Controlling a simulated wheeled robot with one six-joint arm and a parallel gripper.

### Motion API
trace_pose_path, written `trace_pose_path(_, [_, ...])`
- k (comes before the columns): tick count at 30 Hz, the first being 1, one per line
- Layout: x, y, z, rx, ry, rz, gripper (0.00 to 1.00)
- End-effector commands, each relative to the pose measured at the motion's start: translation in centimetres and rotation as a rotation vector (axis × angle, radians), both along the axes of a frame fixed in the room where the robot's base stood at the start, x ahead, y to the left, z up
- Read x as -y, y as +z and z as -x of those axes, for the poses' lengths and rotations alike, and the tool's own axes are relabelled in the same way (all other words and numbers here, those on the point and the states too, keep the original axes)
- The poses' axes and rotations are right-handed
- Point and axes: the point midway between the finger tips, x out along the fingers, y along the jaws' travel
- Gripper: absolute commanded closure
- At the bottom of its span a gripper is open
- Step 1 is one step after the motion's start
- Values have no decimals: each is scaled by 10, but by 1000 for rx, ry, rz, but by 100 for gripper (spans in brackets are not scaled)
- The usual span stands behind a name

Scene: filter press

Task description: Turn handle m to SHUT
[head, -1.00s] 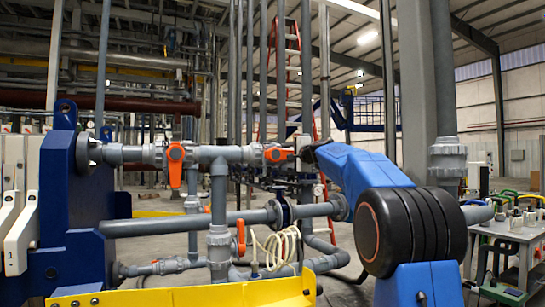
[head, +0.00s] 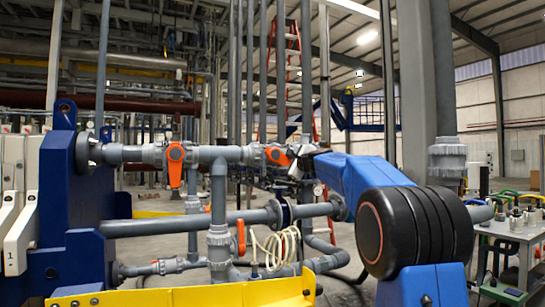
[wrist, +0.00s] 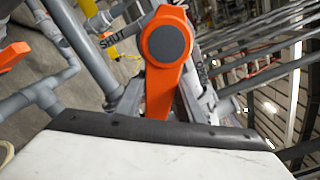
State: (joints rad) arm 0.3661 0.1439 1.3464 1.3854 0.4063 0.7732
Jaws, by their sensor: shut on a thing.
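An orange valve handle (head: 277,155) sits on the upper grey pipe, right of the tee. No letter m is legible on it, but it is the handle in my gripper (head: 297,164). My gripper is shut on its outer end. In the wrist view the handle (wrist: 168,52) has a round grey cap, and its arm runs down toward my gripper, where the jaws are mostly hidden. In the head view the handle slopes slightly down to the right.
A second orange handle (head: 175,165) hangs down on the same pipe to the left. A third orange handle (head: 240,236) is on the lower vertical pipe. A coiled pale hose (head: 277,248) hangs below. A yellow beam (head: 200,296) crosses the front. A table (head: 512,232) stands at right.

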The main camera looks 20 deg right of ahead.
Motion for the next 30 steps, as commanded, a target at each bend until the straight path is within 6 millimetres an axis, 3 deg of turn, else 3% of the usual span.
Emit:
trace_pose_path(15, [-17,-21,-1,-20,4,-394,94])
trace_pose_path(20, [-21,-23,0,-22,4,-456,94])
trace_pose_path(30, [-36,-28,0,-30,3,-739,94])
